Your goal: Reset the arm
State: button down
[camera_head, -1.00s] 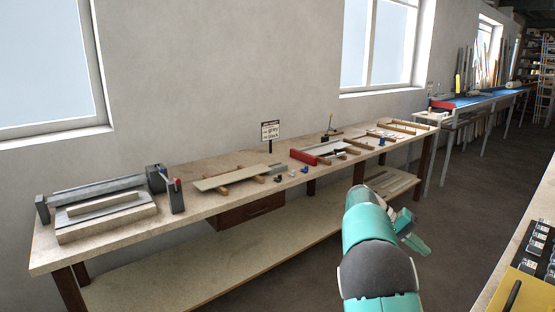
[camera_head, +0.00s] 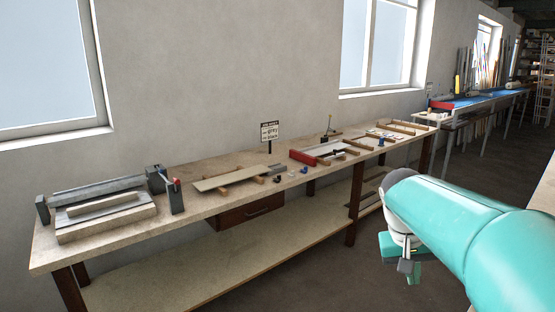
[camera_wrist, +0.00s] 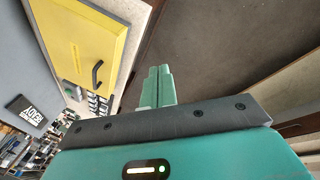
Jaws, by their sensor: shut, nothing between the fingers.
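My teal arm reaches in from the right of the head view, bent at the elbow. My gripper (camera_head: 404,266) hangs below the bend, partly hidden, in front of the long workbench. In the wrist view my gripper (camera_wrist: 157,78) shows its two green fingers side by side and touching, with nothing between them. It is in free air over the dark floor, apart from the benches.
The long workbench (camera_head: 240,165) along the wall bears clamps, wooden frames and a small sign (camera_head: 269,131). In the wrist view a yellow panel with a black handle (camera_wrist: 85,45) lies at the left. The dark floor (camera_head: 330,275) between the benches is clear.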

jog(key=s+a+f+n+t+y, duration=0.2)
jog(key=s+a+t, duration=0.3)
jog(key=s+a, duration=0.7)
jog(key=s+y, duration=0.1)
jog(key=s, duration=0.3)
jog(key=shift+f+n+y, duration=0.3)
jog(key=shift+f, duration=0.05)
jog(key=shift+s+d, duration=0.1)
jog(key=shift+d, duration=0.05)
